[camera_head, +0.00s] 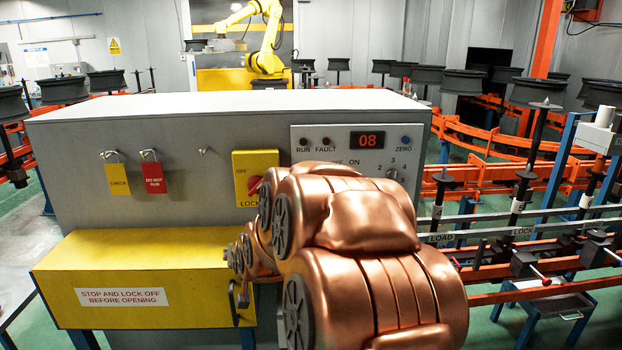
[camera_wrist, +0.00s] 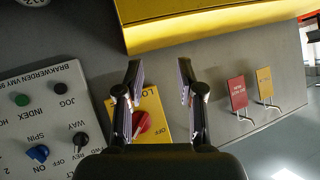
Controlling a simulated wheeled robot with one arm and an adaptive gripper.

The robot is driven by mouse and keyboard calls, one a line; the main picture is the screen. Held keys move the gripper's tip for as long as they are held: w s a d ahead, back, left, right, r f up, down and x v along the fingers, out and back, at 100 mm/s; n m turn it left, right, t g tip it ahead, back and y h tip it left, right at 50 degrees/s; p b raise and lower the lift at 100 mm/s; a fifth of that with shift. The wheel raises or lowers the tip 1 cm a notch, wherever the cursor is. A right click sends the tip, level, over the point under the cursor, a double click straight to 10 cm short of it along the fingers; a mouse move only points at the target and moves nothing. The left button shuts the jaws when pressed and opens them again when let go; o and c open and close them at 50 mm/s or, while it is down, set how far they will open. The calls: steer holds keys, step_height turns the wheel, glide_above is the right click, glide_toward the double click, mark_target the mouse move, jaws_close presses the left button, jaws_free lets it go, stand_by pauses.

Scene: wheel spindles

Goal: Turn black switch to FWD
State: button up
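The black switch (camera_wrist: 81,140) is a round knob on the grey control panel (camera_wrist: 40,118) in the wrist view, where the lettering is upside down. WAY, OFF and REV labels lie around it; its exact setting is too small to tell. My gripper (camera_wrist: 160,74) is open and empty, to the right of the black switch, with its fingers in front of a yellow plate (camera_wrist: 151,103) with a red rotary switch (camera_wrist: 141,122). In the head view my copper arm hides the black switch and my fingertips.
A blue SPIN knob (camera_wrist: 38,153) is beside the black switch; a green button (camera_wrist: 22,99) and black button (camera_wrist: 60,87) are on the same panel. Red and yellow padlock tags (camera_head: 153,177) hang nearby. A yellow cover (camera_head: 150,272) projects below the panel.

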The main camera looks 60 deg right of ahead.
steer(key=s+d+r+m+t+h+p, duration=0.1)
steer(key=s+d+r+m+h, duration=0.3)
steer(key=d, duration=0.7)
steer(key=s+d+r+m+h+p, duration=0.15)
steer(key=s+d+r+h, duration=0.35)
steer(key=d, duration=0.5)
steer(key=w+p+x, duration=0.1)
steer(key=p+x, duration=0.1)
steer(key=x, duration=0.6)
steer(key=shift+r+m+p, duration=0.3)
steer(key=shift+m+p, duration=0.05)
steer(key=shift+w+a, duration=0.15)
steer(key=shift+c, duration=0.2)
steer(key=c, duration=0.7)
steer(key=shift+r, duration=0.1)
jaws_close()
steer(key=shift+y, duration=0.3)
